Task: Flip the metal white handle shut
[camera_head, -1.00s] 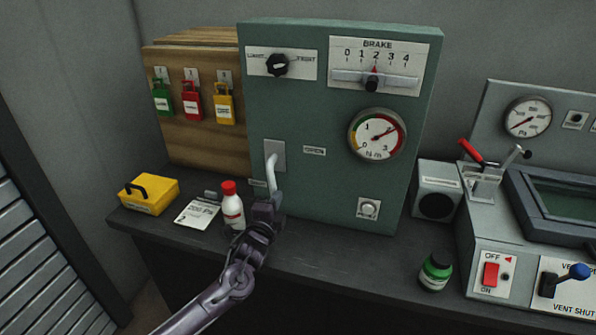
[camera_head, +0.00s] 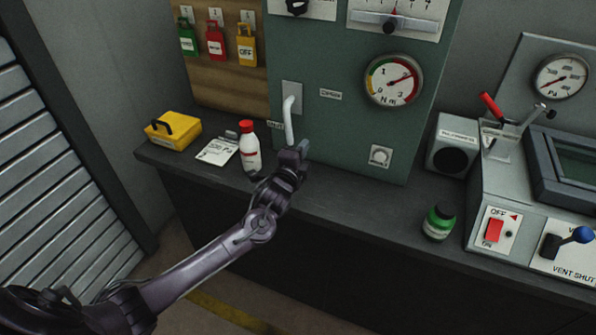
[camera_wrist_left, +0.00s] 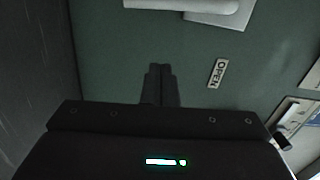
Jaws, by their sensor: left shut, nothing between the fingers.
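The white metal handle (camera_head: 289,120) hangs down from a light plate (camera_head: 292,94) on the green panel, between the OPEN label (camera_head: 330,95) at its right and the SHUT label (camera_head: 275,126) at its lower left. My left gripper (camera_head: 303,147) is shut and empty, close to the handle's lower end; I cannot tell whether they touch. In the left wrist view the shut fingers (camera_wrist_left: 160,84) stand before the green panel, and part of a white fitting (camera_wrist_left: 195,8) shows at the top edge. My right gripper is not in view.
A white bottle with a red cap (camera_head: 249,148) stands left of my gripper, beside a paper (camera_head: 217,150) and a yellow box (camera_head: 172,131). A green jar (camera_head: 438,222) stands on the dark bench at the right. The bench front between them is clear.

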